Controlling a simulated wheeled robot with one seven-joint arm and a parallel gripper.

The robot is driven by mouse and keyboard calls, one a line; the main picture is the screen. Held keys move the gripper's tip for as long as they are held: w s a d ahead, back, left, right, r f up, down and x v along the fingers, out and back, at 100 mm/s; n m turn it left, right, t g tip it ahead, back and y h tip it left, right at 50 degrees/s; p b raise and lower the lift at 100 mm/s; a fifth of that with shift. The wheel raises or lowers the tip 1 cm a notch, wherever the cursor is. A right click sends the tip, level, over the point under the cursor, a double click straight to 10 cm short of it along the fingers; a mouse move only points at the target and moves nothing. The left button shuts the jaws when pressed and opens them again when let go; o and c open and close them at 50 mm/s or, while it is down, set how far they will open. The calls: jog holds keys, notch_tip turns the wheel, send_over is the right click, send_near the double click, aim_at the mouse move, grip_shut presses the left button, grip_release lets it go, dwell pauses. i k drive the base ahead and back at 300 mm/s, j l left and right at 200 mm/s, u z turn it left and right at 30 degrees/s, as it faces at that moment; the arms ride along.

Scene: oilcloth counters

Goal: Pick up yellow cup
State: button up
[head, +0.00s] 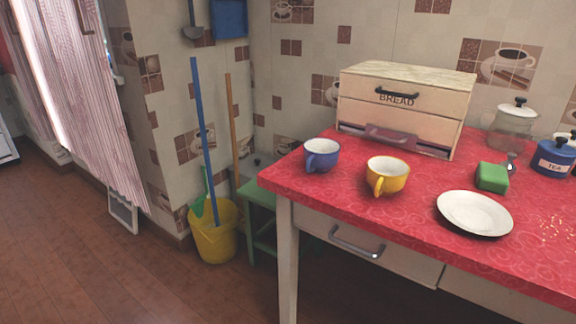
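The yellow cup (387,176) stands upright on the red oilcloth counter (420,230), near its front edge. Its handle points toward the front left. A blue cup (321,156) stands to its left, close to the counter's left corner, with a gap between the two cups. The inside of the yellow cup looks pale and empty. My gripper is not in view, so nothing shows near the cup.
A bread box (395,115) stands behind. A yellow bucket (214,235) with poles stands on the open floor.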

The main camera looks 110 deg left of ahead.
aim_at(384, 182)
jog(key=u, duration=3.3)
